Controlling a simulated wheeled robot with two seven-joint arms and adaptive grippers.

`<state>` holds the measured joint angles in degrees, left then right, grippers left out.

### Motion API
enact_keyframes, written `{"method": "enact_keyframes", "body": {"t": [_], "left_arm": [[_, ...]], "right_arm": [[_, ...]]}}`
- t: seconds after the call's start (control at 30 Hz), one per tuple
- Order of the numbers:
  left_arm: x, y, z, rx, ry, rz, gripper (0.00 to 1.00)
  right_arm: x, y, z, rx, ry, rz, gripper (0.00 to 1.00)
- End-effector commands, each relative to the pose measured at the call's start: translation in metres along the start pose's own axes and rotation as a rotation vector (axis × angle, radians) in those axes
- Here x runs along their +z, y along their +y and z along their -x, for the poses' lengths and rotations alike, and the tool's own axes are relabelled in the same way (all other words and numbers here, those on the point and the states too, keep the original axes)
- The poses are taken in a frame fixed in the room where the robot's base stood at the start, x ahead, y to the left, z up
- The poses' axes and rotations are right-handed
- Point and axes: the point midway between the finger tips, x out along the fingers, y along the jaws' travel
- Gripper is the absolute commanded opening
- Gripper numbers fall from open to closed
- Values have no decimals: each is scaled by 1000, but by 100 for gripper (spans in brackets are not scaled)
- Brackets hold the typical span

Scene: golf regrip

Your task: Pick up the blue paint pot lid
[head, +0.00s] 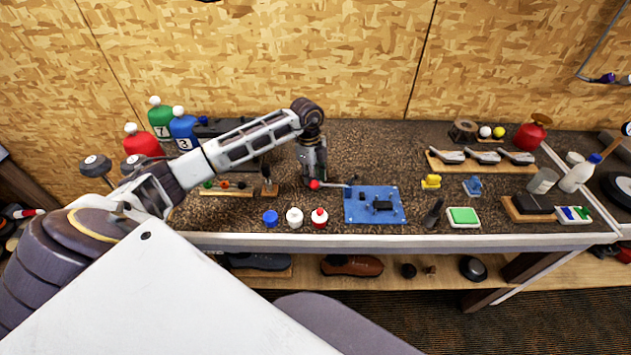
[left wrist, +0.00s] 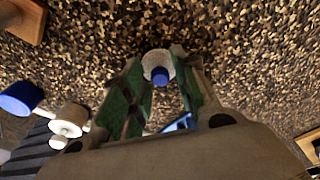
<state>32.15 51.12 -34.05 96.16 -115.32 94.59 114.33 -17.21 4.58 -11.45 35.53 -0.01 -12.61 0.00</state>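The blue-topped paint pot (head: 270,217) stands near the front edge of the bench, left of a white pot (head: 294,217) and a red-and-white pot (head: 319,217). In the left wrist view the blue lid (left wrist: 20,98) is at the left edge, beside the white pot (left wrist: 68,120). My left gripper (head: 314,180) points down behind the pots, above the bench and away from the blue lid. In its wrist view, a white round piece with a blue end (left wrist: 159,67) shows between the fingertips; I cannot tell whether they grip it. My right gripper is not in view.
A blue board (head: 362,204) lies right of the pots. A red-knobbed rod (head: 315,184) is at my left gripper. Several coloured bottles (head: 183,128) stand at the back left. Bare bench lies left of the blue pot.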

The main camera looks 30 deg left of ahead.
Motion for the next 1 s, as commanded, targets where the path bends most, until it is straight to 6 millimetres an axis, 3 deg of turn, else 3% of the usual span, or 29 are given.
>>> {"method": "enact_keyframes", "body": {"t": [0.5, 0.7, 1.0], "left_arm": [[0, 0, -4, 0, 0, 0, 29], [0, 0, -4, 0, 0, 0, 6], [0, 0, -4, 0, 0, 0, 4]], "right_arm": [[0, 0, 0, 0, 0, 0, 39], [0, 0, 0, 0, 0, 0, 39], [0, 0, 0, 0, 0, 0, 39]]}}
